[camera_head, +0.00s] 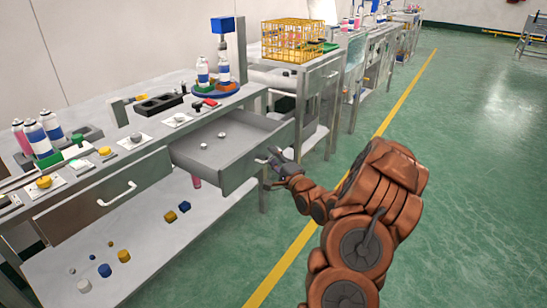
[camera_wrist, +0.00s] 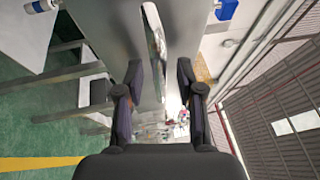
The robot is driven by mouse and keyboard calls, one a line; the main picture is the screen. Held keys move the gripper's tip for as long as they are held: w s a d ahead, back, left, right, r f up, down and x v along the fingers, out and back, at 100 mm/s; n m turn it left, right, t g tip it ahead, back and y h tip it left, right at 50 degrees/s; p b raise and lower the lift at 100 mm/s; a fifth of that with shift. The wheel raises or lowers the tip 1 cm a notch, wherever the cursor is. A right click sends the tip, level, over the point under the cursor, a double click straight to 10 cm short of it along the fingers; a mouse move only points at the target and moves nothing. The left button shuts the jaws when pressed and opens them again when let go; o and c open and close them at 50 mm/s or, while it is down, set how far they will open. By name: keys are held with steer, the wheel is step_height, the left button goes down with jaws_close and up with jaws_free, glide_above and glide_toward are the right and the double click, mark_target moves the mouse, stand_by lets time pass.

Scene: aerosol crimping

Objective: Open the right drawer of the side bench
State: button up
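The right drawer (camera_head: 237,150) of the side bench (camera_head: 225,103) is pulled out, and its grey inside shows with small round pieces in it. My gripper (camera_head: 272,160) is at the right part of the drawer front. In the wrist view a pale, shiny handle bar (camera_wrist: 153,35) runs lengthwise in front of my gripper (camera_wrist: 160,85). The fingers stand apart, one on each side of the bar's line, with gaps visible. The handle is mostly hidden by my gripper in the head view.
The left drawer (camera_head: 105,195) is shut, with a white handle (camera_head: 117,194). Spray cans (camera_head: 203,72) and small fixtures stand on the bench top. A yellow wire basket (camera_head: 292,40) sits on the neighbouring bench. The green floor (camera_head: 455,150) to the right is clear.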

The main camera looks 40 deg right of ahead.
steer(key=s+a+f, duration=0.1)
steer(key=s+f, duration=0.1)
steer(key=s, duration=0.9)
steer(key=shift+s, duration=0.35)
steer(key=shift+a, duration=0.1)
stand_by(0.4)
steer(key=w+a+r+n+g+y+p, duration=0.1)
steer(key=w+a+r+n+g+p, duration=0.1)
steer(key=w+a+n+g+p, duration=0.35)
steer(key=s+a+r+n+g+h+p, duration=0.1)
steer(key=s+a+r+n+g+p, duration=0.4)
steer(key=s+r+n+g+p, duration=0.15)
steer(key=s+a+r+n+g+p, duration=0.2)
steer(key=s+a+r+g+p, duration=0.1)
steer(key=s+a+r, duration=0.4)
steer(key=s+a+r+n+g+y+p, duration=0.1)
steer(key=s+a+r+n+g+p, duration=0.2)
steer(key=s, duration=0.9)
steer(key=s+a+r+n+g+y+p, duration=0.1)
steer(key=s+a+r+n+g+p, duration=0.2)
steer(key=s+a+r+p, duration=0.4)
steer(key=s+a+r, duration=0.3)
steer(key=a+r, duration=0.1)
steer(key=a, duration=0.1)
steer(key=shift+a+r+g, duration=0.2)
steer(key=shift+g, duration=0.1)
